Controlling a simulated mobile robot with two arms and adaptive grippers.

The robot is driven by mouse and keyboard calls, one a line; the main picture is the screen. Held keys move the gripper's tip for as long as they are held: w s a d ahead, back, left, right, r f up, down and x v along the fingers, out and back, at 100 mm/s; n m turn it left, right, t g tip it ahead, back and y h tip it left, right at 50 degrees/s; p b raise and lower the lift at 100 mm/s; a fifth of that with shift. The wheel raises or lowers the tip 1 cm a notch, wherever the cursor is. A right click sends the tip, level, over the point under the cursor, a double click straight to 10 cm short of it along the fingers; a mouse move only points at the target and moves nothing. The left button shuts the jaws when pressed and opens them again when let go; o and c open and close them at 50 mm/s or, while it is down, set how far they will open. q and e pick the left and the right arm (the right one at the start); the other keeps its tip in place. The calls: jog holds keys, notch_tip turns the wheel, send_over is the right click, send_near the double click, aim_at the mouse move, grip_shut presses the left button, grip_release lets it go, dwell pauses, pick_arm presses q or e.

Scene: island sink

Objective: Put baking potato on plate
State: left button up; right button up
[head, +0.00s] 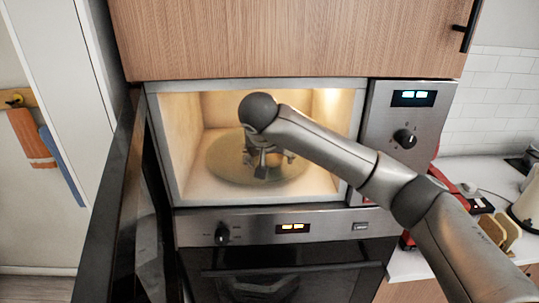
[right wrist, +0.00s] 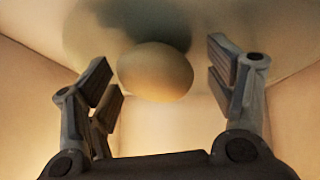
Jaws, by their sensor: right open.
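The baking potato (right wrist: 155,72) is a pale tan oval in the right wrist view. It lies on the round turntable (head: 222,165) inside the lit, open microwave. My right gripper (head: 264,170) reaches into the microwave, pointing down over the turntable. In the right wrist view its two fingers (right wrist: 160,65) are spread, one on each side of the potato, with a visible gap on both sides. In the head view the potato is largely hidden by my gripper. A separate plate cannot be made out. My left gripper is not in view.
The microwave door (head: 120,200) stands open at the left. The control panel (head: 405,140) is right of the opening, and an oven (head: 290,275) is below. A counter with several items, including a toaster-like object (head: 502,235), is at the right. Cavity walls are close around my gripper.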

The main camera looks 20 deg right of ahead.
jog(key=shift+r, duration=0.2)
jog(key=b+v, duration=0.2)
jog(key=v, duration=0.4)
jog(key=shift+s+a+r+b, duration=0.1)
jog(key=shift+b, duration=0.3)
jog(key=shift+s+r, duration=0.3)
jog(key=shift+r, duration=0.2)
jog(key=shift+a+f, duration=0.1)
